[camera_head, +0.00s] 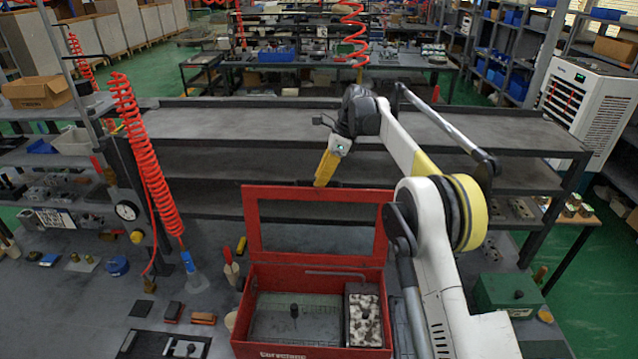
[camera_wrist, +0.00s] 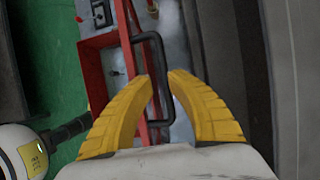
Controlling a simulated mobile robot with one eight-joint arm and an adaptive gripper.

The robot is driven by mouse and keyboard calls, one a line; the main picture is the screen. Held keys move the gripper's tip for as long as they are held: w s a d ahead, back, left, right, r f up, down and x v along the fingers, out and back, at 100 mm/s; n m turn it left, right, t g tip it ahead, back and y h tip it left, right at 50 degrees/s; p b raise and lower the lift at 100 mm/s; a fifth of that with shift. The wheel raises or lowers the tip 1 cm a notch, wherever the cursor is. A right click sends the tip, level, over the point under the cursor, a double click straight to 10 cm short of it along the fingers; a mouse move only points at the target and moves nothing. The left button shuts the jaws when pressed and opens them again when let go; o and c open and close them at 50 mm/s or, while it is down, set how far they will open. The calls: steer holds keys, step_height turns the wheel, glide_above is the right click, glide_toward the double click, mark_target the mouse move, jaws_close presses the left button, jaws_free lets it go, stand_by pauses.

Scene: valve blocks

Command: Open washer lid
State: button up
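The red parts washer (camera_head: 315,352) stands at the front centre in the head view. Its red framed lid (camera_head: 388,222) is raised and stands upright at the back of the tub, with a window opening in its middle. My gripper (camera_head: 318,184) has yellow fingers and points down at the lid's top edge. In the wrist view, a black bar handle (camera_wrist: 154,38) sits on the lid's red edge. The fingers of my gripper (camera_wrist: 160,75) are apart, one on each side of the handle's bar, with visible gaps. Whether either finger touches it is hard to tell.
A grey shelved bench (camera_head: 230,122) stands behind the washer. A red coiled hose (camera_head: 145,150) hangs at the left. A green box (camera_head: 508,293) stands at the right. Small tools and blocks lie on the dark table left of the washer. A tray of parts (camera_head: 364,320) is inside the tub.

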steer(key=v, duration=0.6)
steer(key=shift+d, duration=0.1)
steer(key=shift+s+d+r+b, duration=0.15)
steer(key=shift+d+b, duration=0.05)
steer(key=shift+b, duration=0.25)
steer(key=s+d+n+t+h+b, duration=0.1)
steer(key=s+d+n+b, duration=0.25)
steer(key=s, duration=0.25)
steer(key=s+d+n+t+b, duration=0.2)
steer(key=s+d+n+b, duration=0.1)
steer(key=s+b, duration=0.3)
steer(key=s+d+n+t+h+b, duration=0.1)
steer(key=s+d+n+b, duration=0.25)
steer(key=s, duration=0.35)
steer(key=s+d+f+n+t+h+b, duration=0.1)
steer(key=s+d+f+n+b, duration=0.2)
steer(key=s+f, duration=0.9)
steer(key=s+d+f+n+t+h+b, duration=0.1)
steer(key=s+d+f+n+t+b, duration=0.1)
steer(key=s+d+f+n+b, duration=0.2)
steer(key=s+f+n+b, duration=0.1)
steer(key=s+f+b, duration=0.2)
steer(key=s+f, duration=0.4)
steer(key=shift+s+d+f+n+t+h, duration=0.25)
steer(key=shift+s+f+n+t+h, duration=0.1)
steer(key=shift+s, duration=0.4)
